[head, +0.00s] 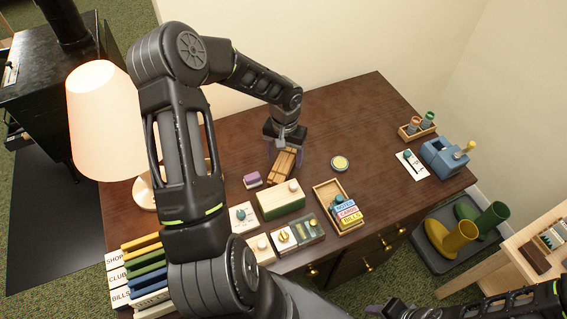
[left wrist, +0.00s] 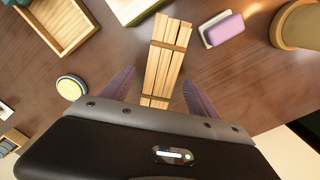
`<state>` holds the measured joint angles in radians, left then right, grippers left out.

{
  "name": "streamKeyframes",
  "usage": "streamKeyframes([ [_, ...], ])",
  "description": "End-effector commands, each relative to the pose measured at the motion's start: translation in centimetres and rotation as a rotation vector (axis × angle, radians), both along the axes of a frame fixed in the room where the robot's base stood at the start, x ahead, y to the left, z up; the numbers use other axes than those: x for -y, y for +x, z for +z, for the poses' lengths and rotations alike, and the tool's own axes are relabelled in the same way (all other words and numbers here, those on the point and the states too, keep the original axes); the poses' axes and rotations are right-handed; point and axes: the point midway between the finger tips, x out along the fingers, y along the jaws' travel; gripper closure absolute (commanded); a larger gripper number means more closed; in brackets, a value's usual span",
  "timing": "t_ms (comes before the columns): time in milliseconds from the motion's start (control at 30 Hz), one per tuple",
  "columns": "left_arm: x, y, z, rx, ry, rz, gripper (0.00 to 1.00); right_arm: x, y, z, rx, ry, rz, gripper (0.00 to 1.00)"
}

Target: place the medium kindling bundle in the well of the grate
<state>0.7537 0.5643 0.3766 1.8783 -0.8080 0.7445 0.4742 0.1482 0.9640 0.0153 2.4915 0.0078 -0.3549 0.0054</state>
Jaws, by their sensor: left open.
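A kindling bundle (head: 284,164) of pale sticks with a dark band lies on the brown desk. It also shows in the left wrist view (left wrist: 168,58), running up from between the fingers. My left gripper (head: 285,150) is open, with its purple fingers (left wrist: 158,90) on either side of the bundle's near end and gaps at both sides. Only one bundle shows, so I cannot compare its size. My right gripper (head: 388,309) is at the bottom edge, partly cut off. I cannot make out the grate or its well; a black stove (head: 50,75) stands at the far left.
A lit lamp (head: 105,120) stands on the desk's left. A purple-topped block (head: 252,180), a green-and-wood box (head: 281,201), a wooden tray (head: 327,193) and a round tin (head: 340,163) surround the bundle. A blue sharpener-like device (head: 442,157) is at the right.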

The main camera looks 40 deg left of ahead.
Motion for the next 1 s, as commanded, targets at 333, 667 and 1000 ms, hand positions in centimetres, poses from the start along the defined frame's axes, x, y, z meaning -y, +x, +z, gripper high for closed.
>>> streamKeyframes([
  [333,-0.03,0.00,-0.64,0.001,0.001,0.001,0.31,0.01,-0.02,0.05,-0.001,-0.001,-0.001,0.64],
  [667,-0.02,0.00,-0.62,0.001,0.001,0.000,0.31,0.01,-0.01,0.06,0.000,0.000,0.000,0.64],
  [1000,-0.02,0.00,-0.61,0.001,0.001,0.000,0.59,0.00,-0.01,0.06,0.000,0.000,0.000,0.64],
])
